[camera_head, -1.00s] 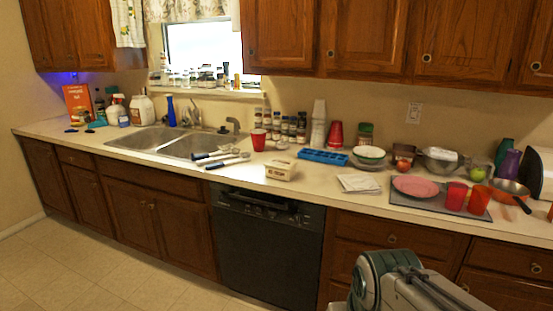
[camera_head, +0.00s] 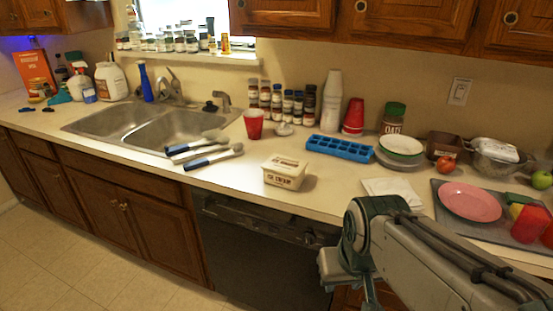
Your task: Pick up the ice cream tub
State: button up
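The ice cream tub (camera_head: 285,173) is a small cream-coloured box with a lid and dark lettering. It stands upright near the front edge of the counter, above the dark dishwasher and right of the sink. My arm (camera_head: 420,250) reaches in from the lower right, and its end is in front of the counter, right of and below the tub. What shows of my gripper (camera_head: 358,275) is at the bottom of the picture, apart from the tub. Its fingers are not clearly visible, so I cannot tell whether it is open or shut.
White papers (camera_head: 391,191) and a pink plate (camera_head: 469,202) lie to the right. Bare counter surrounds the tub.

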aim_at(285, 172)
jog(key=u, duration=2.2)
jog(key=i, duration=2.3)
jog(key=z, duration=3.85)
jog(key=i, duration=1)
